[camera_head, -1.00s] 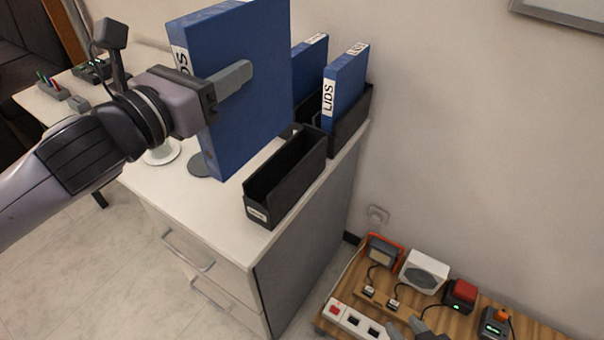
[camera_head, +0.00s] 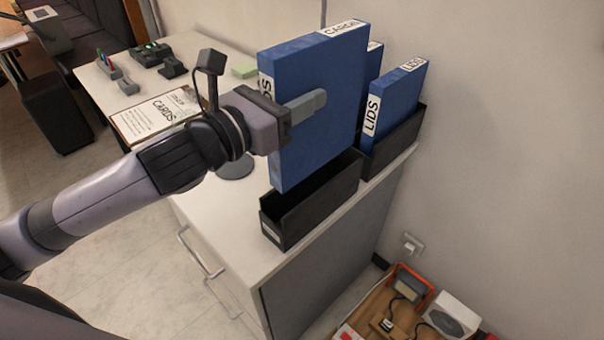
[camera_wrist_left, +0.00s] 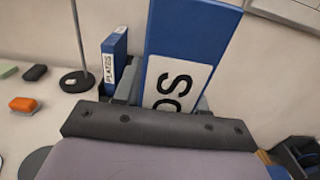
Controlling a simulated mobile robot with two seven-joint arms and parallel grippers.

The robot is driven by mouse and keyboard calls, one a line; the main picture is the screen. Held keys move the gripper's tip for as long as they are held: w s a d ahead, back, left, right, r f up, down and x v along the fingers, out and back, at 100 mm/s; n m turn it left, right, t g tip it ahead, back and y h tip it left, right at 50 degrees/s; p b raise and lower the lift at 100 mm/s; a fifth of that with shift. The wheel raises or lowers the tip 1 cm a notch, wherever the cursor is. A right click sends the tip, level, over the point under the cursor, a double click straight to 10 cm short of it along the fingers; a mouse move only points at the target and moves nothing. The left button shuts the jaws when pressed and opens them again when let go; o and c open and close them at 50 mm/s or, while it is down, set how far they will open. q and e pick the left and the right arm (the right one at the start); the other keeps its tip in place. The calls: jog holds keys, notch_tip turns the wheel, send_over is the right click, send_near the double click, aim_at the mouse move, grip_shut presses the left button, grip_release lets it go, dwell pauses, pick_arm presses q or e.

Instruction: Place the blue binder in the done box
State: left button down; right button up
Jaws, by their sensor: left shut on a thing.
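My left gripper (camera_head: 307,105) is shut on a large blue binder (camera_head: 310,153), which is upright. Its top label reads CARDS; its spine label is partly covered by the gripper. In the left wrist view the binder (camera_wrist_left: 196,32) stands in front of the gripper, showing a label ending in DS. In the head view the binder is over an open black box (camera_head: 310,216) with a small white label, at the cabinet's near corner. I cannot tell whether its bottom edge is inside the box. My right gripper is not in view.
Another blue binder marked LIDS (camera_head: 392,105) stands in a black holder behind the box. A third binder, marked PLATES (camera_wrist_left: 113,62), shows in the left wrist view. A CARDS sheet (camera_head: 155,116) lies on the desk. A wooden board with devices (camera_head: 375,312) is low at right.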

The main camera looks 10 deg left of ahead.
aim_at(299, 166)
pick_arm(q)
notch_tip(299, 166, down, 10)
jog(key=shift+r+b, duration=0.15)
jog(key=shift+b, duration=0.85)
notch_tip(299, 166, down, 4)
jog(key=shift+r+b, duration=0.15)
jog(key=shift+b, duration=0.3)
jog(key=shift+f, duration=0.2)
jog(key=shift+r, duration=0.1)
jog(key=shift+f, duration=0.25)
jog(key=c, duration=0.6)
grip_release()
jog(key=shift+c, duration=0.2)
jog(key=shift+r, duration=0.1)
